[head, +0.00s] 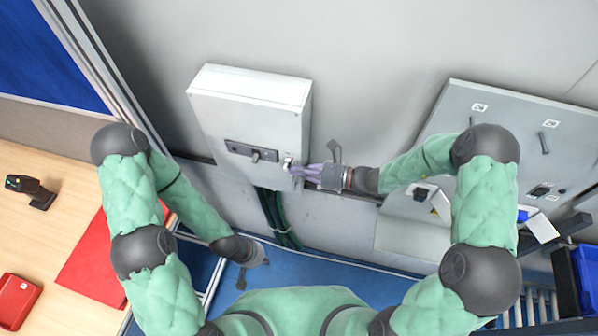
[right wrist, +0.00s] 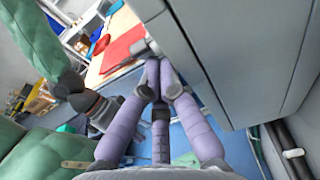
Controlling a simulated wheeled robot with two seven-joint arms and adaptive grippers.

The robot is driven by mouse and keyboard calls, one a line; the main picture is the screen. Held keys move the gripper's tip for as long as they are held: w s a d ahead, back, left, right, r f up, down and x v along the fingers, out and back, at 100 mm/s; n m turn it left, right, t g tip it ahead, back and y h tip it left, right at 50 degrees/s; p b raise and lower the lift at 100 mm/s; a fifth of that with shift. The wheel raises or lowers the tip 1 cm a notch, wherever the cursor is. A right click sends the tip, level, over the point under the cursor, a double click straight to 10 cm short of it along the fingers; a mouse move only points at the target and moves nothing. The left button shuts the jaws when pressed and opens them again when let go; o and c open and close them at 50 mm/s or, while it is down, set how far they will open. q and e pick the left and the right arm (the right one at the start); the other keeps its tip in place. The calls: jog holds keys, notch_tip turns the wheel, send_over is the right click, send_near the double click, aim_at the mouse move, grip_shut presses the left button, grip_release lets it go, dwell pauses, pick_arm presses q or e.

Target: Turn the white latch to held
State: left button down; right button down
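The white latch (head: 289,163) is a small pale piece on the lower right of the front of a white wall box (head: 255,88). In the right wrist view a pale grey stub, likely the latch (right wrist: 141,49), projects from the box side just beyond my fingertips. My right gripper (head: 296,170) has its purple fingers drawn together, tips at or against the latch; in the right wrist view (right wrist: 158,68) the tips meet, and I cannot tell whether they pinch it. My left gripper (head: 245,275) hangs low over the blue floor, away from the box; its fingers are unclear.
A dark handle panel (head: 251,152) is on the box front, left of the latch. Green cables (head: 280,222) hang below. A grey cabinet (head: 515,130) stands to the right. A wooden table (head: 30,235) at left holds a scanner (head: 31,190), red mat (head: 93,268) and red tray (head: 17,300).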

jog(key=y+b, duration=0.1)
jog(key=b, duration=0.1)
jog(key=f+t+y+b, duration=0.1)
jog(key=b, duration=0.1)
jog(key=y+b, duration=0.1)
jog(key=b, duration=0.1)
jog(key=shift+w+a+f+y, duration=0.2)
jog(key=shift+w+a+y, duration=0.05)
jog(key=shift+a+y, duration=0.15)
jog(key=shift+a+r+y, duration=0.1)
jog(key=shift+y, duration=0.2)
jog(key=shift+a+r, duration=0.1)
jog(key=shift+r, duration=0.05)
jog(key=shift+a, duration=0.1)
jog(key=shift+a+f, duration=0.25)
jog(key=shift+a+f, duration=0.1)
jog(key=shift+d+f, duration=0.3)
jog(key=shift+d, duration=0.2)
jog(key=v, duration=0.7)
jog(key=shift+s+r, duration=0.2)
jog(key=shift+s, duration=0.05)
